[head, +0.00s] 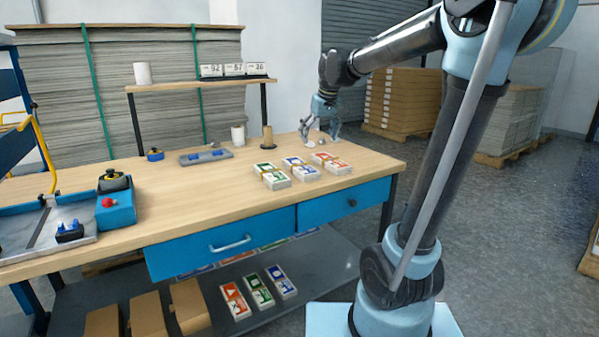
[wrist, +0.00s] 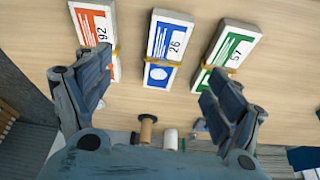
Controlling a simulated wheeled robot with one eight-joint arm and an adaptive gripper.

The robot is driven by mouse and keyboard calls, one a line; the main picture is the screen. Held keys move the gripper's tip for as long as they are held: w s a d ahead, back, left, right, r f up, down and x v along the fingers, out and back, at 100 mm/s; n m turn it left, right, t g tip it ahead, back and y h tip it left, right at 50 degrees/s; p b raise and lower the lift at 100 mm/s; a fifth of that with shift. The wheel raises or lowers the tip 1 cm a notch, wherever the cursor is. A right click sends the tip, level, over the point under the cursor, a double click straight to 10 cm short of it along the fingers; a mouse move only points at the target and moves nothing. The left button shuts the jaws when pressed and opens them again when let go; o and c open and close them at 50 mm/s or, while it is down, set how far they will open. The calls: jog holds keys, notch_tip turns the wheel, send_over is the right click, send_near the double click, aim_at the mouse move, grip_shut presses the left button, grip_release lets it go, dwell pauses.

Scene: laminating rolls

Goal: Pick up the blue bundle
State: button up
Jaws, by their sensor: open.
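The blue bundle (head: 300,168) lies flat on the tabletop, between the green bundle (head: 271,176) and the red bundle (head: 332,163). In the wrist view the blue bundle (wrist: 168,48) shows a blue label, the number 26 and a tan band. My gripper (head: 321,130) is open and empty, over the back right of the table, behind the row of bundles. In the wrist view its fingers (wrist: 160,92) are spread apart, and the blue bundle shows beyond and between them, not touched. Another blue bundle (head: 280,282) lies on the lower shelf.
A red bundle (head: 236,300) and a green bundle (head: 257,290) lie on the lower shelf beside cardboard boxes (head: 189,306). A brown roll (head: 268,137) and a white roll (head: 238,136) stand at the table's back. Number cards (head: 235,70) sit on the raised shelf.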

jog(key=w+a+r, duration=0.1)
jog(key=w+a, duration=0.2)
send_over(300, 165)
jog(key=s+d, duration=0.1)
jog(key=s, duration=0.1)
jog(key=shift+n, duration=0.3)
notch_tip(300, 165, down, 10)
jog(key=shift+d+f, duration=0.1)
jog(key=shift+f, duration=0.15)
jog(key=shift+x, duration=2.9)
jog(key=shift+s, duration=0.15)
jog(key=c, duration=1.4)
jog(key=shift+o, duration=0.2)
